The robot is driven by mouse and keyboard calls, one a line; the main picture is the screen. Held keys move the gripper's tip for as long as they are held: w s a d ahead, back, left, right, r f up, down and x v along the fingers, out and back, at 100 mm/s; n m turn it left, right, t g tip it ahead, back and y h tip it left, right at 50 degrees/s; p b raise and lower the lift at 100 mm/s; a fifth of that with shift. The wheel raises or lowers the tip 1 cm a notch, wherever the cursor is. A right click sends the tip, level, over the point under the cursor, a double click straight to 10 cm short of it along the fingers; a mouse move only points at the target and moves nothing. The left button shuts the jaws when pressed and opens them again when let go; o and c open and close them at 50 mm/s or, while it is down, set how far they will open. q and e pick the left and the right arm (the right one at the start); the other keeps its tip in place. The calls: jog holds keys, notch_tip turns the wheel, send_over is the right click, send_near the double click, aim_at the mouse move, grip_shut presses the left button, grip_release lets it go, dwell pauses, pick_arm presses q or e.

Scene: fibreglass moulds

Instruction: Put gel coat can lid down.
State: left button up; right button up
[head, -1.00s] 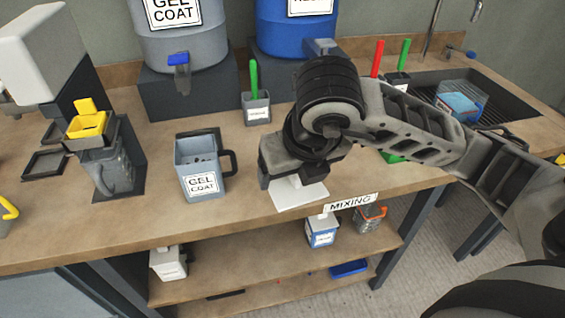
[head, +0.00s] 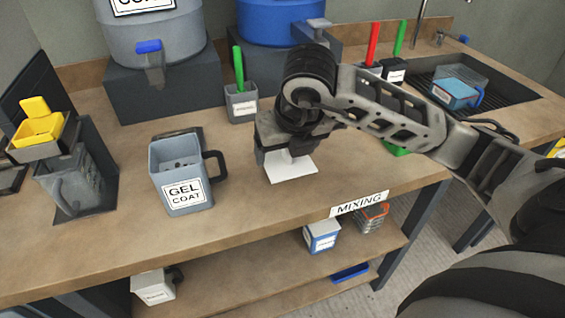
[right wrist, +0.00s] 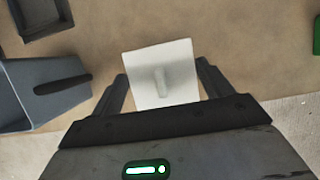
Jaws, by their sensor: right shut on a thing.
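The gel coat can (head: 182,182) is a grey, square-sided can with a black handle and a "GEL COAT" label. It stands upright on the bench with its top open. The lid (head: 293,172) is a white square plate with a small raised grip. My right gripper (head: 281,156) is shut on the lid to the right of the can. In the right wrist view the lid (right wrist: 163,62) lies flat between the fingers of the gripper (right wrist: 162,88). I cannot tell whether the lid touches the bench. My left gripper is not in view.
A grey cup with a green handle (head: 241,104) stands behind the lid. A dark stand with a yellow tray (head: 40,128) is at the left. The sink (head: 490,85) is at the right. The bench (head: 240,212) is clear in front, near its edge by the MIXING label (head: 359,204).

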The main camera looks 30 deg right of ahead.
aim_at(285, 162)
jog(key=b+x, duration=0.2)
jog(key=x, duration=0.2)
jog(key=shift+d+f, duration=0.1)
jog(key=shift+f, duration=0.35)
jog(key=shift+s, duration=0.15)
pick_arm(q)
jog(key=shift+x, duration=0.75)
pick_arm(e)
jog(key=o, duration=0.9)
jog(key=shift+o, duration=0.2)
jog(key=shift+r, duration=0.1)
jog(key=p+v, duration=0.1)
jog(key=v, duration=1)
jog(key=shift+r, duration=0.15)
jog(key=shift+s+r, duration=0.2)
jog(key=shift+r, duration=0.05)
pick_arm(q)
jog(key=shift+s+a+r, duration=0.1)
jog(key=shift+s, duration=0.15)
